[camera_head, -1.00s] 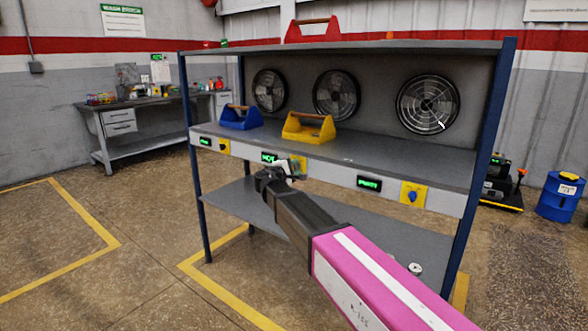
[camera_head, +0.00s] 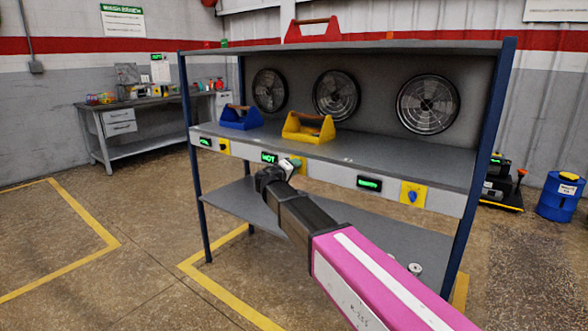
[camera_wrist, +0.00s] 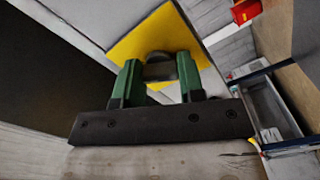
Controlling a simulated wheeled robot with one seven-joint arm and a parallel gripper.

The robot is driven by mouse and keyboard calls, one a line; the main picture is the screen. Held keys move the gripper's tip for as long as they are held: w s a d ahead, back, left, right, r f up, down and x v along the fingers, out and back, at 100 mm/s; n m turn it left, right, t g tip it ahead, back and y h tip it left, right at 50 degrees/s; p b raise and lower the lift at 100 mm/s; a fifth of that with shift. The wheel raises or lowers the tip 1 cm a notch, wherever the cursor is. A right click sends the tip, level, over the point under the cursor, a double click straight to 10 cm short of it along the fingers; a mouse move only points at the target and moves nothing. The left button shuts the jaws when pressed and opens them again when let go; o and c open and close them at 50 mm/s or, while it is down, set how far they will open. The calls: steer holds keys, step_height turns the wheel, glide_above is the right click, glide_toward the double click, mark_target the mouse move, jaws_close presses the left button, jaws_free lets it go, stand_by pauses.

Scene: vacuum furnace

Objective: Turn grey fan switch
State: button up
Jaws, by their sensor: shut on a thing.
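The grey fan switch (camera_wrist: 160,68) is a grey knob on a yellow plate (camera_wrist: 150,38) on the front rail of the shelf unit. In the wrist view, the green fingers of my gripper (camera_wrist: 160,78) are closed on the two sides of the knob. In the head view my gripper (camera_head: 290,165) is at the middle switch, beside a green-lit display (camera_head: 269,158) reading HOT. My gripper and arm hide most of that plate and the knob there.
The right plate with a blue knob (camera_head: 412,195) and the left plate with a dark knob (camera_head: 223,147) are uncovered. Three round fans, the middle one (camera_head: 336,95), are on the back panel. Blue (camera_head: 240,117) and yellow (camera_head: 308,128) toolboxes stand on the shelf.

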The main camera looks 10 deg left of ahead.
steer(key=shift+m, duration=0.4)
steer(key=o, duration=0.9)
steer(key=shift+o, duration=0.2)
steer(key=shift+s, duration=0.15)
steer(key=v, duration=1)
steer(key=shift+s, duration=0.3)
steer(key=shift+a, duration=0.1)
